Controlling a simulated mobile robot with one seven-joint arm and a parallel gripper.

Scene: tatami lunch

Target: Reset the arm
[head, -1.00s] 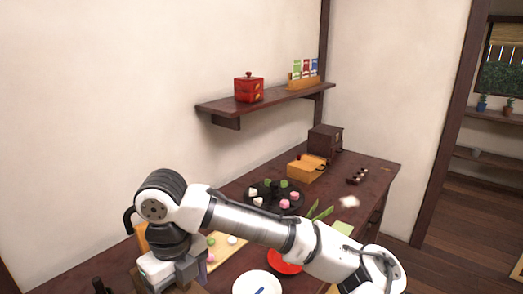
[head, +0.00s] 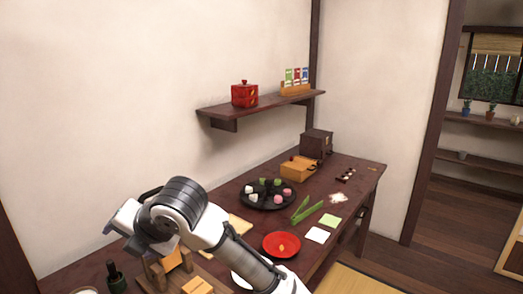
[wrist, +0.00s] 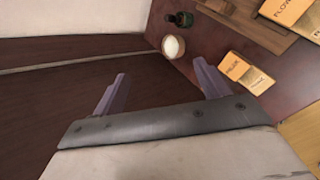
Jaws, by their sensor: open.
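My gripper (wrist: 158,80) is open in the wrist view, with two purple fingers spread apart and nothing between them. It hangs over a dark surface, and a pale round cup (wrist: 173,46) lies just beyond the right finger. In the head view my folded arm (head: 180,208) covers the near left part of the dark wooden table (head: 345,183). The fingers cannot be made out in the head view.
A black round tray (head: 247,200) holds several small sweets. A red plate (head: 270,243), green leaves (head: 306,211) and an orange box (head: 297,170) stand on the table. A labelled box (wrist: 246,73) is right of the gripper. A wall shelf (head: 270,103) hangs above.

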